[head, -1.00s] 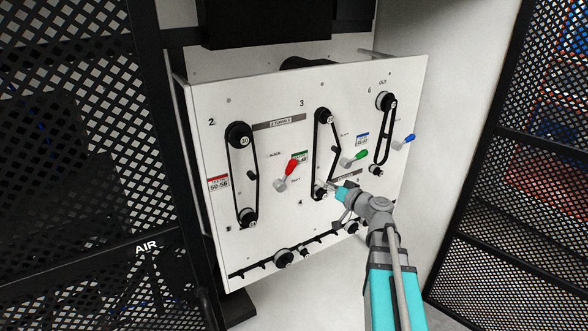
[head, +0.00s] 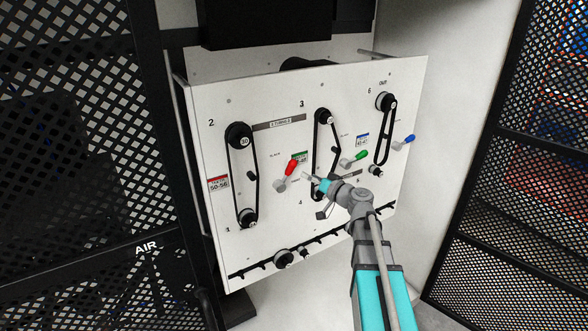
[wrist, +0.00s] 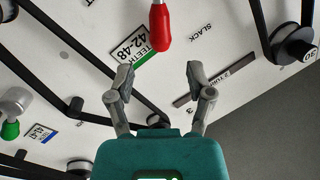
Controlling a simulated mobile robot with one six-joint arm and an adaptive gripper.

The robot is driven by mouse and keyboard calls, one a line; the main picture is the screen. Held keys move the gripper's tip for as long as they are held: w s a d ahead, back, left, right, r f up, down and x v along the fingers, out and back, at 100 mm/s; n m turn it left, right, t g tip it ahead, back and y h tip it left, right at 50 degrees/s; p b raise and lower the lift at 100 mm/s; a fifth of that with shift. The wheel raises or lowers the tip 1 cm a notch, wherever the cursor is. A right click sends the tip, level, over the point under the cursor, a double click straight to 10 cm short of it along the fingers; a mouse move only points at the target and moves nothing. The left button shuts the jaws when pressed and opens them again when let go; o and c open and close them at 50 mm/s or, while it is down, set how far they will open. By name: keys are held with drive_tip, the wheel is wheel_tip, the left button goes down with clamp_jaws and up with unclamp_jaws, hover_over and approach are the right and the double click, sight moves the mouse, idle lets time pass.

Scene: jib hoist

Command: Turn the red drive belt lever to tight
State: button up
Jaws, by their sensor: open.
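The red lever (head: 289,170) stands out from the white panel between the left and middle belts. Its red grip slants up and to the right from a grey hub, near the printed word SLACK. In the wrist view the red grip (wrist: 160,28) is at the top centre, ahead of the gap between my fingers. My gripper (head: 307,179) is open and empty, just right of the lever and apart from it. Both fingers (wrist: 158,82) show spread in the wrist view. The lever's hub is cut off at the top of the wrist view.
The green lever (head: 360,155) and blue lever (head: 409,139) stand to the right on the same panel. Black belts run beside the levers, with the middle belt (head: 317,150) close to my gripper. Black mesh guards (head: 80,150) flank the panel.

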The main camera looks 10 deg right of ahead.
sight(286, 175)
drive_tip(key=x, duration=0.7)
drive_tip(key=shift+w+a, duration=0.2)
drive_tip(key=shift+w, duration=0.1)
drive_tip(key=shift+c, duration=0.2)
clamp_jaws()
